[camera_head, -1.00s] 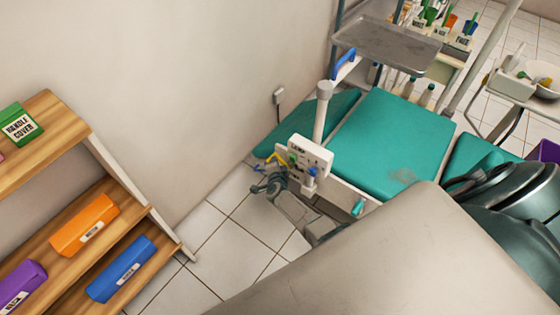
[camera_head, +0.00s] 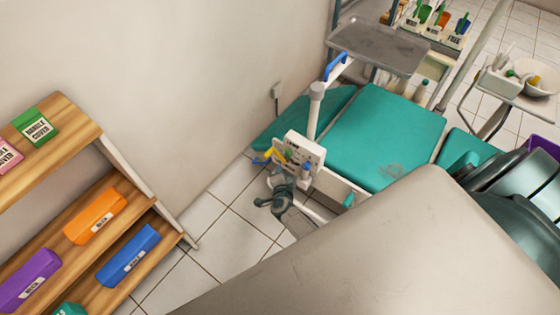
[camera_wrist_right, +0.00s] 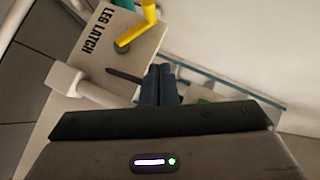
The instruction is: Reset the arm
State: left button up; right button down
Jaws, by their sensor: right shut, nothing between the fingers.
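A white control panel (camera_head: 304,149) stands on a post beside the teal dental chair (camera_head: 385,140). Small yellow (camera_head: 276,156), blue and green levers stick out at its left side. My right gripper (camera_head: 277,180) is dark grey, close in front of and below the panel, shut and empty. In the right wrist view its dark fingers (camera_wrist_right: 158,84) are together near the edge of a pale plate (camera_wrist_right: 125,48) marked "LEG LATCH". A yellow lever (camera_wrist_right: 138,28) is mounted on that plate, apart from the fingers. My left gripper is not in view.
A wooden shelf (camera_head: 75,150) with coloured boxes stands at the left against the wall. A metal tray (camera_head: 378,47) is above the chair. A basin (camera_head: 537,78) is at the right. Tiled floor (camera_head: 215,245) is open between shelf and panel.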

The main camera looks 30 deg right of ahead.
jog(key=shift+s, duration=0.1)
dwell(0.5)
jog(key=s+a+f+n+g+y, duration=0.1)
jog(key=s+f+n+g+y, duration=0.25)
jog(key=s+f+n, duration=0.95)
jog(key=s+a+f+n+g+y, duration=0.1)
jog(key=s+f+n+g+y, duration=0.2)
jog(key=s+f, duration=1.15)
jog(key=s+d+n+g, duration=0.1)
jog(key=s+g, duration=0.1)
jog(key=s, duration=0.8)
jog(key=s+d+r+n+g+h, duration=0.1)
jog(key=s+n+g, duration=0.1)
jog(key=s, duration=0.8)
jog(key=shift+d+r+g, duration=0.25)
jog(key=shift+d+g, duration=0.15)
jog(key=shift+g, duration=0.15)
